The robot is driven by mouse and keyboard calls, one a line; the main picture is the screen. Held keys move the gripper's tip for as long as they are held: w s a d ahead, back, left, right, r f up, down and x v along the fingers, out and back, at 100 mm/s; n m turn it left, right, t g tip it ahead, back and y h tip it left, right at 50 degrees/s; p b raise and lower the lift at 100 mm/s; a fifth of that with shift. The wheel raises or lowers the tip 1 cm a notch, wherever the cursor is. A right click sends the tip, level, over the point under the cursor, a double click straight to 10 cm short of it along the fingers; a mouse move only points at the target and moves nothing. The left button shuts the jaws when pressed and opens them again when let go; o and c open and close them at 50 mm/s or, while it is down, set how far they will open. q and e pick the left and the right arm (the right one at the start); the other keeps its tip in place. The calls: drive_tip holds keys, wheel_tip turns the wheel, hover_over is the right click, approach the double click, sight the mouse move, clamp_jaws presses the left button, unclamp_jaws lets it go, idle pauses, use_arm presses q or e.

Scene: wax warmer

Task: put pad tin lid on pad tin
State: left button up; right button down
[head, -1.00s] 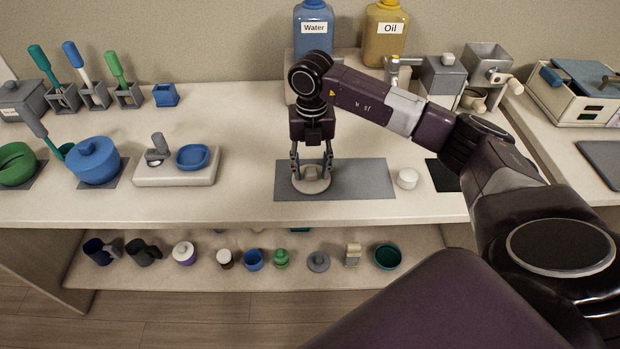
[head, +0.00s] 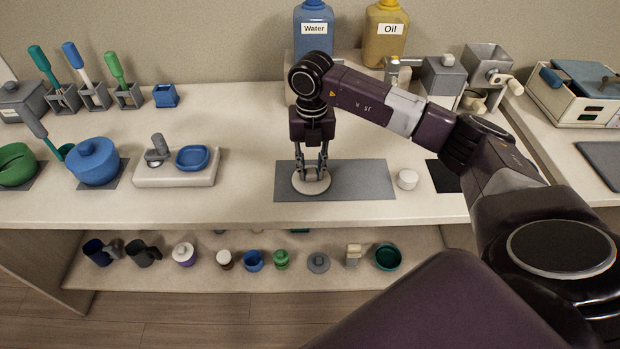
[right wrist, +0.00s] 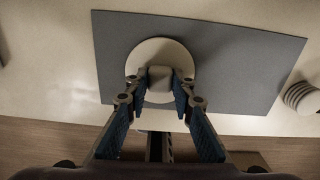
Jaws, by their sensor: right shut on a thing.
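My right gripper (head: 324,172) points straight down over the grey mat, shut on the square-looking knob (right wrist: 160,74) of a pale round lid, which I take to be the pad tin lid (head: 311,187). The lid lies flat at the left part of the mat, and its wide disc (right wrist: 176,53) shows around the fingers in the right wrist view. Whether the pad tin is under the lid I cannot tell; no separate tin is clearly recognisable. My left gripper is not in view.
The grey mat (head: 365,180) is bare to the right of the lid. A small white ribbed round thing (head: 407,179) stands just right of the mat. A stone tray with a blue dish (head: 193,158) is to the left. Several pots and cups sit on the lower shelf (head: 200,275).

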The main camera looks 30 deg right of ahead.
sight(311, 171)
drive_tip(key=shift+r+p, duration=0.35)
drive_tip(key=shift+r, duration=0.15)
idle(0.7)
drive_tip(key=shift+r+p, duration=1.05)
drive_tip(key=shift+r, duration=0.6)
